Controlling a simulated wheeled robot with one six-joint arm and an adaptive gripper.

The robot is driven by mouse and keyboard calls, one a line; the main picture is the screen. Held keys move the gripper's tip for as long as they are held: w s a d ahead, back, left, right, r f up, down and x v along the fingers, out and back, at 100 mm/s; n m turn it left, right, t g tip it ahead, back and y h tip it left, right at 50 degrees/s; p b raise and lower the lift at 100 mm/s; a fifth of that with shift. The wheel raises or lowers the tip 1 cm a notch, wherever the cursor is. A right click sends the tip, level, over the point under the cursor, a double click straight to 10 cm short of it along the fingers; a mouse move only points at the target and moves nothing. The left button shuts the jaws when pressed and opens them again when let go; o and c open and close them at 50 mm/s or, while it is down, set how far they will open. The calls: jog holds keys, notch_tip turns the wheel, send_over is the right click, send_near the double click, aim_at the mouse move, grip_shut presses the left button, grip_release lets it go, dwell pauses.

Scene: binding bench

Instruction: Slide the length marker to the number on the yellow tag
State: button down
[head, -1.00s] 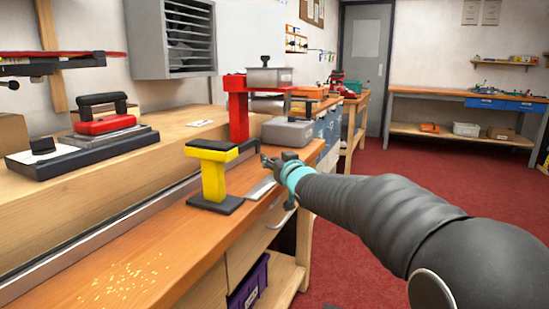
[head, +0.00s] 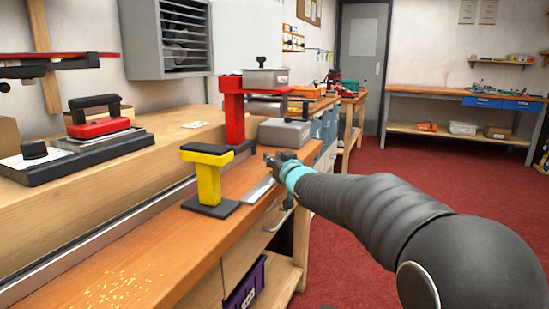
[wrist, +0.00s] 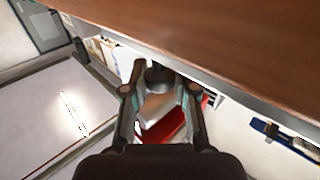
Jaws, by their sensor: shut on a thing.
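My gripper (head: 272,160) is at the front edge of the wooden bench, right of a yellow stand with a black top and base (head: 208,182). In the wrist view my gripper (wrist: 158,88) has its fingers on either side of a dark rounded knob (wrist: 158,74) and is shut on it. I cannot tell whether this knob belongs to the length marker. A silver strip (head: 258,190) lies on the bench just left of the gripper. I cannot make out a yellow tag or any numbers.
A long metal rail (head: 95,241) runs along the bench. A red press (head: 234,112) and a grey box (head: 285,133) stand behind the gripper. Red floor (head: 420,185) is open at right.

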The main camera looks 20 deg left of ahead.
jog(key=shift+w+d+r, duration=0.1)
jog(key=shift+w+d, duration=0.1)
jog(key=shift+w, duration=0.65)
jog(key=shift+a, duration=0.25)
jog(key=c, duration=0.9)
grip_release()
jog(key=shift+w, duration=0.1)
jog(key=shift+d, duration=0.2)
jog(key=v, duration=1.2)
jog(key=shift+a, duration=0.1)
